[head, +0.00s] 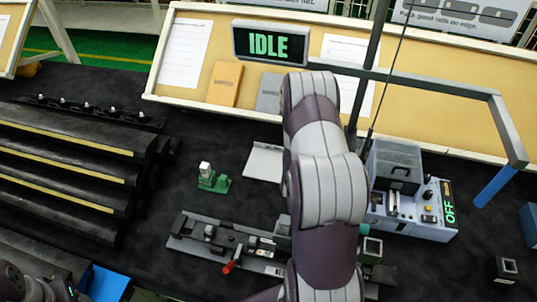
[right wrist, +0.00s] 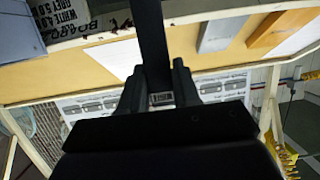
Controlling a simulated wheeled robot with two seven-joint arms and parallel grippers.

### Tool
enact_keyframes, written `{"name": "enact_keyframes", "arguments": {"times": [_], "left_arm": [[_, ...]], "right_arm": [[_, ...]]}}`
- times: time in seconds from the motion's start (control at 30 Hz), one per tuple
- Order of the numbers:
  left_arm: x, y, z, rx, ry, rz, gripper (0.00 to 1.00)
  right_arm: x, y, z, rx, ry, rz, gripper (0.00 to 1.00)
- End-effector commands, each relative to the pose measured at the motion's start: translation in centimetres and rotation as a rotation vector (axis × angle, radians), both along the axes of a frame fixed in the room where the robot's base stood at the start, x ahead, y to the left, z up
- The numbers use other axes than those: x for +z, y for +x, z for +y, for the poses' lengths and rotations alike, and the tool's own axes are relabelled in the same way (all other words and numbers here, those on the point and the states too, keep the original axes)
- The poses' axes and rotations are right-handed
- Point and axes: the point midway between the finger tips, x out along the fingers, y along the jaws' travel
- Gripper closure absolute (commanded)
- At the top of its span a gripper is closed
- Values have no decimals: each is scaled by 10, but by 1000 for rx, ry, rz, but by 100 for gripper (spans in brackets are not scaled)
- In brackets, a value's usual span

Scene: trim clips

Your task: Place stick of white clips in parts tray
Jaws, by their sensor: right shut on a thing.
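My right arm (head: 325,190) fills the middle of the head view and hides its own gripper. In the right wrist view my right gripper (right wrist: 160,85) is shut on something. A dark upright bar (right wrist: 152,40) runs between its fingers, and a small pale patch (right wrist: 162,98) shows at their base. I cannot tell whether either is the held thing or a stick of white clips. A pale flat tray-like piece (head: 263,162) lies left of the arm, partly covered by it. I cannot tell if it is the parts tray.
A green block with a white top (head: 208,178) stands left of the arm. A grey fixture (head: 225,243) lies in front. Dark trim strips (head: 70,165) fill the left. A control box (head: 415,210) reading OFF is right. An IDLE display (head: 270,43) stands behind.

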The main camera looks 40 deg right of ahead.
Motion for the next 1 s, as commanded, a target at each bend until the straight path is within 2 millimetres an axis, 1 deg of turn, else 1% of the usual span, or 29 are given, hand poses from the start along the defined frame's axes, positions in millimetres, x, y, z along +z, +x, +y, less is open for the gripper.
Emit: {"name": "enact_keyframes", "arguments": {"times": [0.03,0.07,0.1,0.17,0.23,0.4,0.5,0.6,0.67,0.8,0.9,1.0], "left_arm": [[9,0,0,0,0,0,43],[10,0,0,0,0,1,43],[12,0,0,0,0,1,43],[16,0,0,0,0,1,43],[22,0,0,0,0,1,43],[40,0,0,0,0,0,43],[46,0,0,0,0,0,43],[48,0,0,0,0,0,43],[50,0,0,0,0,1,43],[61,0,0,0,0,1,43],[63,0,0,0,0,0,43],[62,0,0,0,0,0,43]], "right_arm": [[6,-9,-11,-23,2,0,98],[5,-12,-15,-32,3,-1,98],[4,-14,-18,-42,3,-1,98],[-1,-10,-17,-45,5,0,98],[-10,3,-6,-43,5,1,98],[-40,45,24,-42,4,-2,99],[-55,63,37,-45,4,-2,99],[-64,73,43,-47,3,-3,99],[-69,75,45,-48,4,-2,99],[-92,75,46,-49,5,0,99],[-104,76,46,-49,4,-2,99],[-108,76,45,-50,4,-3,99]]}}
